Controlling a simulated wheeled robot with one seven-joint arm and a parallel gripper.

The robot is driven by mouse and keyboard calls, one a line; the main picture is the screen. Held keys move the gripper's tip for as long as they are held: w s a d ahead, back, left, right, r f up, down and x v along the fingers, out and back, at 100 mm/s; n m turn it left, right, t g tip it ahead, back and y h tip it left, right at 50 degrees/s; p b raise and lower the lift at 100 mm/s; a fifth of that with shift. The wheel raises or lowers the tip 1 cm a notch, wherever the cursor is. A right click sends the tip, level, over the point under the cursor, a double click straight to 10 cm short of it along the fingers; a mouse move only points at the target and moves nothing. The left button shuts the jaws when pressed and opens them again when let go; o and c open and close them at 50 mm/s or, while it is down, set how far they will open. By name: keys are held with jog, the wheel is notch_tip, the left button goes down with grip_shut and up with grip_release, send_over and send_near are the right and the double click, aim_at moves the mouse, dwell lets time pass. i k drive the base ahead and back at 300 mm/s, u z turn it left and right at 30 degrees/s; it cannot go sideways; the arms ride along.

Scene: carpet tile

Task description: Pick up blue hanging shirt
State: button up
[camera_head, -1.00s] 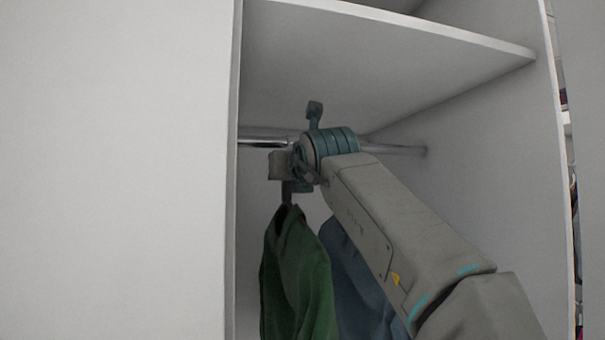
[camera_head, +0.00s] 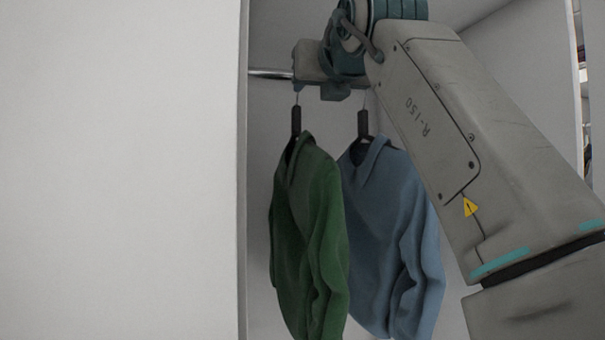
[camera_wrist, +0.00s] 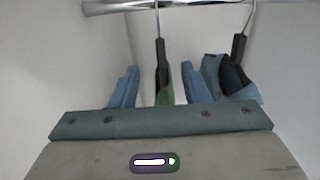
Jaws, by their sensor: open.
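The blue shirt (camera_head: 385,235) hangs on a dark hanger, right of the green shirt (camera_head: 310,235) in the head view. My arm covers part of its right side. My gripper (camera_head: 322,72) is at rod height, above the shirts and in front of the rod. In the wrist view, my open gripper (camera_wrist: 160,74) has its two bluish fingers apart. The green shirt (camera_wrist: 165,88) and its hanger show between them. The blue shirt (camera_wrist: 217,80) is just right of the right finger, with its dark hanger (camera_wrist: 238,50) leaning slightly. No contact with either shirt is visible.
A metal rod (camera_head: 268,73) carries the hangers inside a narrow white wardrobe. A white panel (camera_head: 120,170) closes off the left. The wardrobe's side wall (camera_head: 510,70) stands on the right, close to my arm.

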aim_at(396, 284)
jog(key=k, duration=1)
